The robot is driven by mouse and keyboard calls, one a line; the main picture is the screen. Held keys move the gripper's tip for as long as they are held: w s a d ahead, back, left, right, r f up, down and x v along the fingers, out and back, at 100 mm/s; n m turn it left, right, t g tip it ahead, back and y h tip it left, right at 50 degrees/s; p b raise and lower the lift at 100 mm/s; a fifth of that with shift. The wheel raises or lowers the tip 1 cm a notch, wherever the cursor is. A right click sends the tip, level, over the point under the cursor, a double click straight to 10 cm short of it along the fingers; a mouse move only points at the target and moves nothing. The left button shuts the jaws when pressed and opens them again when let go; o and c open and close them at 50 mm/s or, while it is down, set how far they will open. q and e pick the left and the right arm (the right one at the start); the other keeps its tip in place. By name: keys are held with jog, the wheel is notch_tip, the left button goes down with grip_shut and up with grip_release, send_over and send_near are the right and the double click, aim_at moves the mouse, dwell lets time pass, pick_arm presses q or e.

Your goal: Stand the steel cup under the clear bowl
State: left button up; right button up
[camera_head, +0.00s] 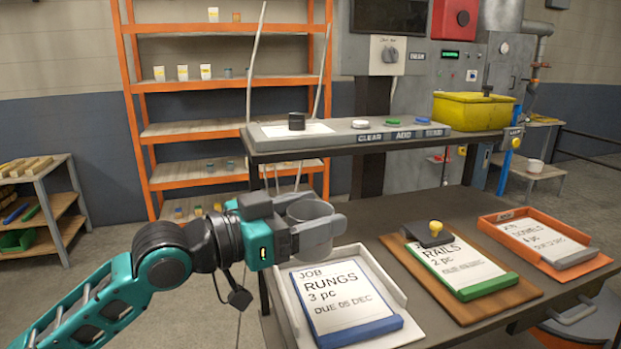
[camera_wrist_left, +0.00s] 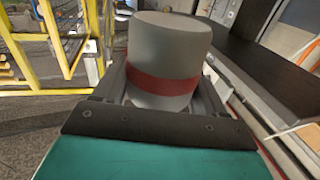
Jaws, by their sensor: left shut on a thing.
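My left gripper (camera_head: 325,226) is shut on the steel cup (camera_head: 307,210), a plain grey cylinder held in the air beside the left front of the workbench. In the left wrist view the cup (camera_wrist_left: 168,45) sits between the fingers and shows a dark red band. The end facing that camera looks flat and closed. I cannot make out a see-through bowl. A label reading CLEAR (camera_head: 370,137) is on the raised shelf's front edge, with a black round object (camera_head: 296,121) on a white sheet near it. My right gripper is not in view.
The workbench (camera_head: 375,250) holds job boards reading RUNGS (camera_head: 335,292), RAILS (camera_head: 455,262) and DOWELS (camera_head: 540,238). An orange rack (camera_head: 138,90) stands behind my left arm.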

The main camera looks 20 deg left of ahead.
pick_arm(q)
notch_tip(320, 180, down, 10)
jog(key=shift+r+b, duration=0.2)
jog(key=shift+b, duration=0.4)
jog(key=shift+f, duration=0.1)
jog(key=shift+f, duration=0.15)
jog(key=o, duration=1.1)
jog(key=shift+b, duration=0.3)
